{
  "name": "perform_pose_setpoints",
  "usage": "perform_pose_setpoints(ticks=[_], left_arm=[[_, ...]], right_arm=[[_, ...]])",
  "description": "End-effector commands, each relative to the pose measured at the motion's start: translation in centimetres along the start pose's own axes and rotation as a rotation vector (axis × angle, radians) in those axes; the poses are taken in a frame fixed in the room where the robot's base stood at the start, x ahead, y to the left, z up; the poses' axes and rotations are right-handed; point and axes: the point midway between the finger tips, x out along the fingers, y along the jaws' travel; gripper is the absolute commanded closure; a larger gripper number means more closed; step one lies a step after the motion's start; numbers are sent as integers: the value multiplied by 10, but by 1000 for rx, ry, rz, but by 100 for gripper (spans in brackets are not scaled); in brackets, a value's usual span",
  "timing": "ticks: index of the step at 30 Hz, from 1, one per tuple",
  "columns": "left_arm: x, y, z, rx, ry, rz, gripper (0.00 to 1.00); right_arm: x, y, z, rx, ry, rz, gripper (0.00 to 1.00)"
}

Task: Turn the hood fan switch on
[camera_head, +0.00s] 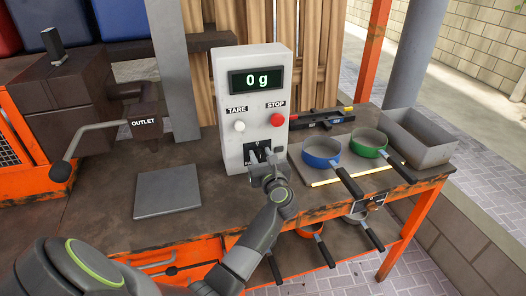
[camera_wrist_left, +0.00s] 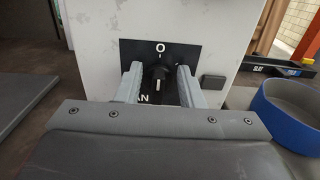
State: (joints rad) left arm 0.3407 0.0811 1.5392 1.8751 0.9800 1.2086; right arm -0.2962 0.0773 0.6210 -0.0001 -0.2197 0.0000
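The fan switch is a black rotary knob (camera_wrist_left: 157,76) on a black plate (camera_wrist_left: 185,52) low on the white control box (camera_head: 232,110). The plate has an "O" above the knob and a partly hidden label ending in "AN" below. A white mark shows on the knob's lower part. My left gripper (camera_wrist_left: 158,82) is open, with one grey finger on each side of the knob and small gaps visible. In the head view my left gripper (camera_head: 262,158) is at the plate and hides most of the knob. My right gripper is not in view.
The box has a "0 g" display (camera_head: 257,81), a white TARE button (camera_head: 239,126) and a red STOP button (camera_head: 277,120). A grey plate (camera_head: 167,191) lies left. A blue pan (camera_head: 321,150), a green pan (camera_head: 368,142) and a metal bin (camera_head: 420,139) stand right.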

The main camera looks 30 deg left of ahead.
Motion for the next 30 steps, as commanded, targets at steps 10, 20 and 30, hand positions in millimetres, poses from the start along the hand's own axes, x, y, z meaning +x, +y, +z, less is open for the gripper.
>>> perform_pose_setpoints(ticks=[10, 20, 30], left_arm=[[0, 0, 0, 0, -1, 0, 80], [1, 0, 1, 2, -2, 0, 100], [1, -1, 3, 98, -2, 0, 100]], right_arm=[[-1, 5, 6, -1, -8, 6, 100], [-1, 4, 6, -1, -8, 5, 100], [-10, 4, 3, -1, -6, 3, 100]])
